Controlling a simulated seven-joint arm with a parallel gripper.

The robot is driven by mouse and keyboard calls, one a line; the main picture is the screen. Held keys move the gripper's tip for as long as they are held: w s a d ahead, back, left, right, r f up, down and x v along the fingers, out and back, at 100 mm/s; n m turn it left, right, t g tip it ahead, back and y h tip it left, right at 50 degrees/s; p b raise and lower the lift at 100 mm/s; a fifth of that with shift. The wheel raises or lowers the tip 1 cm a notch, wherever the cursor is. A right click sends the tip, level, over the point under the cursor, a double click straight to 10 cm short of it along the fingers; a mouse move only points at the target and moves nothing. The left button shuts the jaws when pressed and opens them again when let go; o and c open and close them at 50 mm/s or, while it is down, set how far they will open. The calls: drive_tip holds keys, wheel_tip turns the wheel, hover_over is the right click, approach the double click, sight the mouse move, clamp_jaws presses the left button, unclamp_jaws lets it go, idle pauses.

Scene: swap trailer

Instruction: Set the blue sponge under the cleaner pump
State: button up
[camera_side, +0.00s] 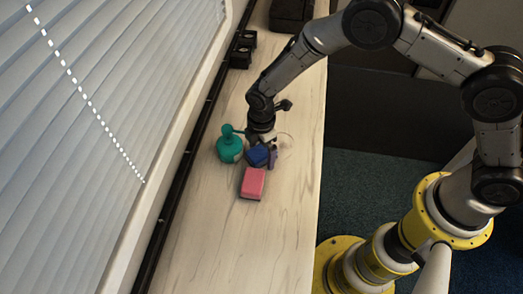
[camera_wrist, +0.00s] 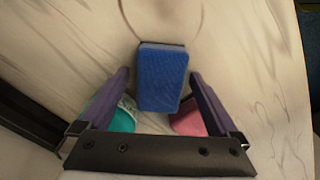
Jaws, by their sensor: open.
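The blue sponge (camera_side: 258,156) lies on the pale wooden counter, between the teal cleaner pump bottle and my gripper's fingers. In the wrist view the blue sponge (camera_wrist: 163,78) shows between and ahead of the two purple fingers, with room on both sides. My gripper (camera_wrist: 160,82) is open and empty, low over the counter; in the side view my gripper (camera_side: 262,158) is at the sponge. The teal cleaner pump (camera_side: 230,149) stands upright just left of the sponge. In the wrist view part of the cleaner pump (camera_wrist: 124,117) shows behind the left finger.
A pink sponge (camera_side: 252,183) lies just in front of the blue one; part of it (camera_wrist: 188,122) shows by the right finger. A clear round outline (camera_side: 284,144) is right of my gripper. Dark boxes (camera_side: 243,48) stand at the far end. The near counter (camera_side: 240,250) is clear.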

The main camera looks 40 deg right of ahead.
wheel_tip(320, 180, up, 12)
drive_tip(key=f, duration=0.1)
wheel_tip(320, 180, up, 12)
drive_tip(key=f+m+t, duration=0.1)
drive_tip(key=m, duration=0.3)
hover_over(262, 151)
drive_tip(key=s+d, duration=0.2)
drive_tip(key=d, duration=0.4)
drive_tip(key=s+d+r+m+t, duration=0.2)
drive_tip(key=s+d+r+m, duration=0.25)
drive_tip(key=r, duration=0.25)
drive_tip(key=s+d+r+m+t, duration=0.1)
drive_tip(key=s+d+m, duration=0.3)
drive_tip(key=s, duration=0.5)
drive_tip(key=s+d+r+m+t, duration=0.1)
drive_tip(key=s+d+r+m, duration=0.2)
drive_tip(key=s, duration=0.7)
drive_tip(key=d+m, duration=0.2)
drive_tip(key=d, duration=0.1)
drive_tip(key=shift+r+t, duration=0.3)
